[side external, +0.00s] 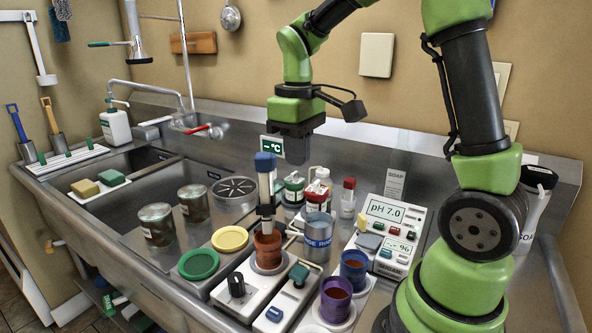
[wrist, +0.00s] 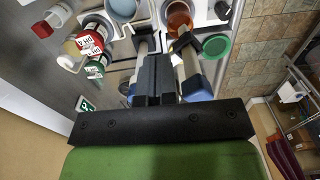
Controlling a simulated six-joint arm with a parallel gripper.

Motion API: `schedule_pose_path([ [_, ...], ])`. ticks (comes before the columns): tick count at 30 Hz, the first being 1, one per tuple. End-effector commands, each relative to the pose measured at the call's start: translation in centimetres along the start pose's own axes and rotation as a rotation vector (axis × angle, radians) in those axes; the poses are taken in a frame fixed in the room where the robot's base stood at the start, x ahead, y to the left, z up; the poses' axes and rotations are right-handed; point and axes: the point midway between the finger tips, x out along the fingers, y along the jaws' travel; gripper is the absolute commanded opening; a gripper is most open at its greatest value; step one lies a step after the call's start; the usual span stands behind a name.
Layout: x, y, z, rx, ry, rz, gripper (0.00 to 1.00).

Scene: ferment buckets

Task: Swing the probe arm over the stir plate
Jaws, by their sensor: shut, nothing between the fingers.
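My gripper (side external: 297,152) is shut and empty, pointing down above the sink-side counter, behind and right of the probe's blue head. Its closed black fingers also show in the wrist view (wrist: 154,72). The probe arm carries an upright probe (side external: 265,185) with a blue head, grey shaft and dark lower end. The probe also shows in the wrist view (wrist: 190,65), beside the fingers. It lines up with a brown cup (side external: 268,252); whether its tip is inside is unclear. The cup stands on the white stir plate (side external: 252,283), which has a black knob. The arm's pivot is partly hidden.
A pH meter (side external: 385,237) reads 7.0. A grey-blue tin (side external: 317,238), purple cup (side external: 336,300), blue cup (side external: 354,268) and small bottles crowd the area. Green (side external: 198,264) and yellow (side external: 230,239) lids lie left, near two jars (side external: 157,224). The air above is open.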

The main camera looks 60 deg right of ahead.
Motion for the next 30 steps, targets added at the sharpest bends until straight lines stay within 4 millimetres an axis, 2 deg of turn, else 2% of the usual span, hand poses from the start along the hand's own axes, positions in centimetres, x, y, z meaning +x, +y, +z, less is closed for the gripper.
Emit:
schedule_pose_path([
  [21,-5.6,0.0,0.0,0.000,0.002,0.001,0.00],
  [30,-6.0,0.0,0.0,0.000,0.001,0.000,0.00],
])
